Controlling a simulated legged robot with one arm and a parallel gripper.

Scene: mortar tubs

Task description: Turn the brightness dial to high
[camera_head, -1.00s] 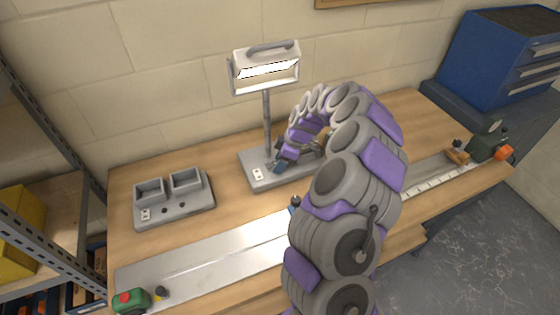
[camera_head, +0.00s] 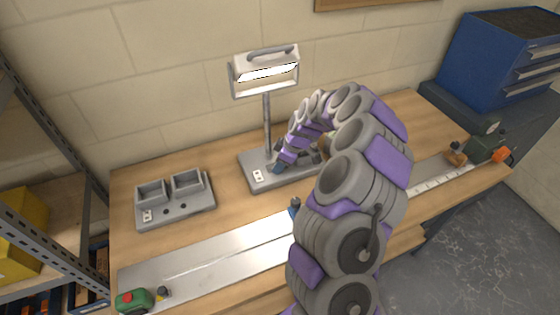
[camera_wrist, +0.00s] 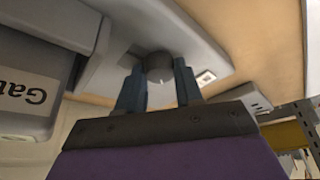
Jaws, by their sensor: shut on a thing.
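A work lamp (camera_head: 265,74) with a lit panel stands on a post above a grey base (camera_head: 256,188) on the bench. My gripper (camera_head: 277,167) is low at this base, just right of the post. In the wrist view, my gripper (camera_wrist: 160,88) has its two blue-grey fingers on either side of a round grey dial (camera_wrist: 160,68) and is shut on it. The dial sits on the grey base. A white mark shows low on its face, but its setting cannot be read. In the head view my gripper and arm hide the dial.
A grey double-tub unit (camera_head: 176,199) stands left on the bench. A metal rail (camera_head: 210,252) runs along the front, with a green device with a red button (camera_head: 134,300) at its left end. A blue drawer cabinet (camera_head: 495,60) is at right, shelving at left.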

